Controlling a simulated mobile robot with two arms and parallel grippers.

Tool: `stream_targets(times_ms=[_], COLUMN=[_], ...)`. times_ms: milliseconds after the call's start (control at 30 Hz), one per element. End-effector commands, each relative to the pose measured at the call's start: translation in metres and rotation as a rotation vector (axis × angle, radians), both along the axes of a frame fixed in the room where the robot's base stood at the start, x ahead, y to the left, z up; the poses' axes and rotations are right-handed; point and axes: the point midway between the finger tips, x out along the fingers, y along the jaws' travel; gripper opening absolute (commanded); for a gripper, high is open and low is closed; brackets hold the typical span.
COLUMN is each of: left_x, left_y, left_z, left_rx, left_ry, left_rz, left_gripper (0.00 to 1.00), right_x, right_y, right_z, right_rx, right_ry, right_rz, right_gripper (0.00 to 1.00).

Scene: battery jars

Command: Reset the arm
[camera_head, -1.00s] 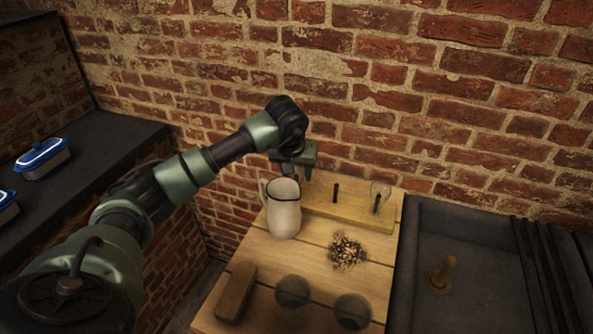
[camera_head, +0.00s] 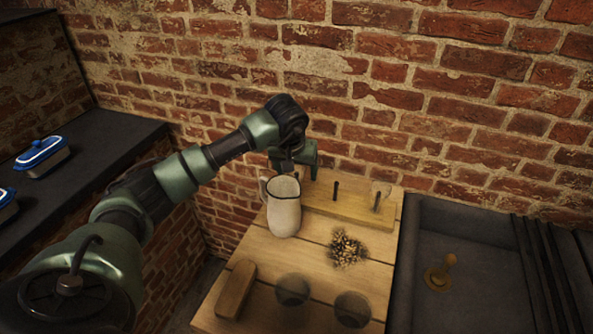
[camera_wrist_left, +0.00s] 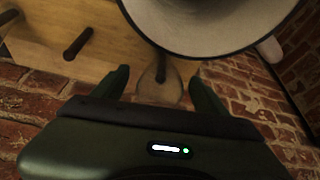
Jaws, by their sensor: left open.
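My left gripper (camera_head: 300,172) is above the left end of a wooden rack (camera_head: 350,211), just behind a white pitcher (camera_head: 284,216). In the left wrist view, its two fingers (camera_wrist_left: 161,90) are open and spread. A clear glass (camera_wrist_left: 158,88) shows between them, around or just in front of a dark peg; I cannot tell if the fingers touch it. The pitcher's rim (camera_wrist_left: 208,50) is close by at the top of that view. Another clear glass (camera_head: 381,190) is at the rack's right peg. My right gripper is not in view.
The wooden table also holds a dark spiky pile (camera_head: 346,248), two dark round things (camera_head: 292,290) and a brown block (camera_head: 236,289). A dark sink (camera_head: 470,235) is at the right. A blue-lidded dish (camera_head: 43,156) sits on the dark counter at the left. A brick wall stands close behind.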

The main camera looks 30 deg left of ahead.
Motion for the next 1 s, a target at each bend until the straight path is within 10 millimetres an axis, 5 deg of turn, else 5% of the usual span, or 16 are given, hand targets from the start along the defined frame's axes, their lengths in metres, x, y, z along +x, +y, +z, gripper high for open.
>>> stream_targets(times_ms=[400, 733, 1000], left_x=[-0.022, -0.028, -0.027], left_y=[-0.008, -0.01, -0.01], left_z=[0.058, 0.071, 0.114], left_rx=[0.001, 0.001, 0.0], left_ry=[-0.004, 0.0, -0.001], left_rz=[0.0, 0.0, 0.0], left_gripper=[0.73, 0.73, 0.73], right_x=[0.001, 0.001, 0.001], right_y=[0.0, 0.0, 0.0], right_z=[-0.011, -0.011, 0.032], right_rx=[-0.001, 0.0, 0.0], right_ry=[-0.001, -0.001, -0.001], right_rz=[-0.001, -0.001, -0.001], right_gripper=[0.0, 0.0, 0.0])
